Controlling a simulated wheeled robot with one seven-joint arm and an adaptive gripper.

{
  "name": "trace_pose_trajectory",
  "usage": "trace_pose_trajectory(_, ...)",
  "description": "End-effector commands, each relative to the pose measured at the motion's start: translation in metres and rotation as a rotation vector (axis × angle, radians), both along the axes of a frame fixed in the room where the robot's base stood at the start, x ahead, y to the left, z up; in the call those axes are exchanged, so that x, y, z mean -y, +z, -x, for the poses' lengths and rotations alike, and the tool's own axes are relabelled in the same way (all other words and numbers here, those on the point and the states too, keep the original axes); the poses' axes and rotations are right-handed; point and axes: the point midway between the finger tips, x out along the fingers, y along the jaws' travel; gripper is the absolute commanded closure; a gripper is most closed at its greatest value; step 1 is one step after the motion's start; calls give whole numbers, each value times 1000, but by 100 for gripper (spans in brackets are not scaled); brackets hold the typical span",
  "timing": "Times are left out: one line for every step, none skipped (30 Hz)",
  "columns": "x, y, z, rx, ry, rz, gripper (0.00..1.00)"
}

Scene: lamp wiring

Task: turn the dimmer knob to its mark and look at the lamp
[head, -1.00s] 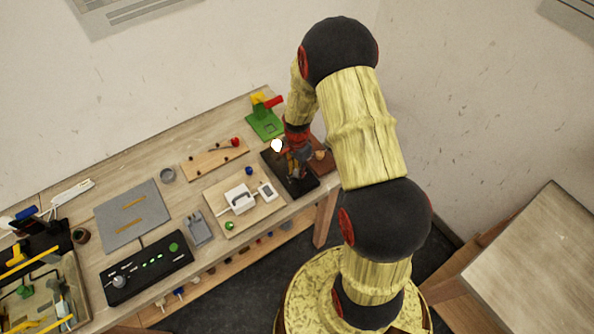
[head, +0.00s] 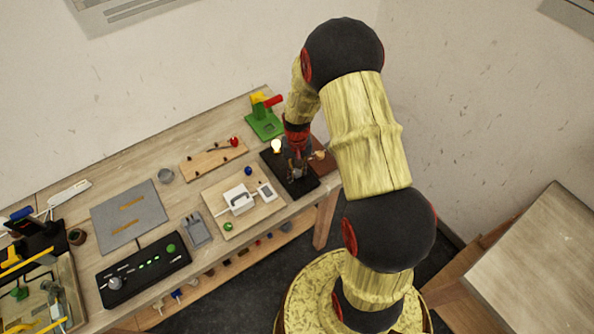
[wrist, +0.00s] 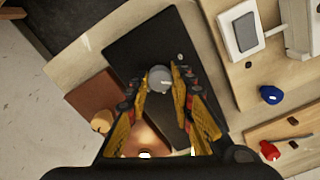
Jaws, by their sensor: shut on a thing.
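The dimmer knob (wrist: 158,77) is a round grey knob with a pale line on its top, on a black board (wrist: 130,55). My gripper (wrist: 160,82) is above the board with its orange-and-black fingers on either side of the knob, shut on it. A small pale spot (wrist: 180,57) on the board, perhaps the mark, lies a little beyond the knob. In the wrist view a warm glow shows between the fingers.
A wooden board with a white box (head: 239,199) and a blue knob (head: 248,171) are to the left. A green stand with a red lever (head: 264,121) is behind. The table's front edge is close.

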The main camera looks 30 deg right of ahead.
Motion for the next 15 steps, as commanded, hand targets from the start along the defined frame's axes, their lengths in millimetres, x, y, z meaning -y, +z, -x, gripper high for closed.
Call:
trace_pose_trajectory(0, 0, -1, 3, 44, 0, 100)
trace_pose_trajectory(0, 0, -1, 3, 73, 0, 100)
trace_pose_trajectory(0, 0, -1, 4, 111, 1, 100)
trace_pose_trajectory(0, 0, -1, 4, 139, 2, 100)
trace_pose_trajectory(0, 0, -1, 4, 168, 2, 100)
trace_pose_trajectory(0, 1, -1, 4, 206, 2, 100)
trace_pose_trajectory(0, 1, -2, 4, 234, 2, 100)
trace_pose_trajectory(0, 1, -2, 4, 263, 2, 100)
trace_pose_trajectory(0, 1, -2, 4, 301, 2, 100)
trace_pose_trajectory(0, 1, -2, 4, 329, 1, 100)
trace_pose_trajectory(0, 1, -2, 4, 357, 1, 100)
trace_pose_trajectory(0, 1, -2, 4, 395, 1, 100)
trace_pose_trajectory(1, 1, -2, 4, 423, 1, 100)
trace_pose_trajectory(1, 1, -2, 4, 450, 1, 100)
trace_pose_trajectory(1, 1, -2, 4, 486, 1, 100)
